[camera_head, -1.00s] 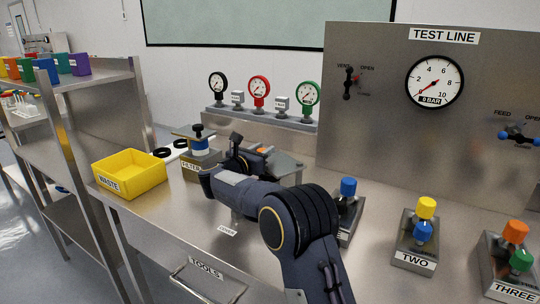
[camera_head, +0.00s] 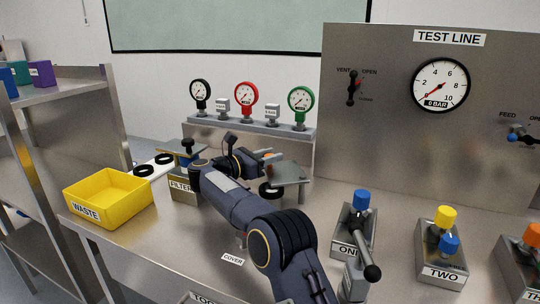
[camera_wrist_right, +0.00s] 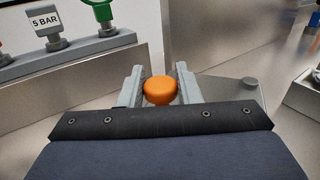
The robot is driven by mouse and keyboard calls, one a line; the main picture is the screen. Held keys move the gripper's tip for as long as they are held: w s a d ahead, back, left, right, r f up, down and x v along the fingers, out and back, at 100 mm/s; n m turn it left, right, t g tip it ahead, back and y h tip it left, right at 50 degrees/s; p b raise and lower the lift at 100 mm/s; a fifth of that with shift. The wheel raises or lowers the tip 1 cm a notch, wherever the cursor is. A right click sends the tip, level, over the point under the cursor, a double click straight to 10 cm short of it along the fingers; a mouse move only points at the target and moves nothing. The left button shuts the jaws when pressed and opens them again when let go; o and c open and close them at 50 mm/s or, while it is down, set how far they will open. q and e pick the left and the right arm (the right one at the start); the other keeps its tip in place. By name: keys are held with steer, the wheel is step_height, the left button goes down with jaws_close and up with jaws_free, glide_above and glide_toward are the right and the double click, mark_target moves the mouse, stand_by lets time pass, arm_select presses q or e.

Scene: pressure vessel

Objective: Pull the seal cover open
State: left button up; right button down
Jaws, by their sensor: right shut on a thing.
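The seal cover (camera_head: 290,174) shows as a flat grey plate at the middle of the bench, behind my right forearm. Its orange knob (camera_head: 267,155) shows at the gripper. In the wrist view the orange knob (camera_wrist_right: 160,91) sits between the two grey fingers. My right gripper (camera_head: 260,158) is shut on this knob. A black ring (camera_head: 270,190) shows just below the plate; my arm partly hides this area, and I cannot tell how far the cover is open. A "COVER" label (camera_head: 232,260) is on the bench in front. My left gripper is not in view.
A yellow waste bin (camera_head: 107,196) and a filter stand (camera_head: 184,190) are left. Gauges (camera_head: 246,100) stand behind. Stations ONE (camera_head: 349,250) and TWO (camera_head: 441,270) are right. A black-handled lever (camera_head: 366,245) rises in front of station ONE.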

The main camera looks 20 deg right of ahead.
steer(key=shift+f, duration=0.1)
steer(key=c, duration=1.1)
jaws_free()
steer(key=s+a, duration=0.1)
steer(key=a, duration=0.6)
steer(key=shift+s+a, duration=0.2)
steer(key=shift+a, duration=0.15)
steer(key=shift+c, duration=0.4)
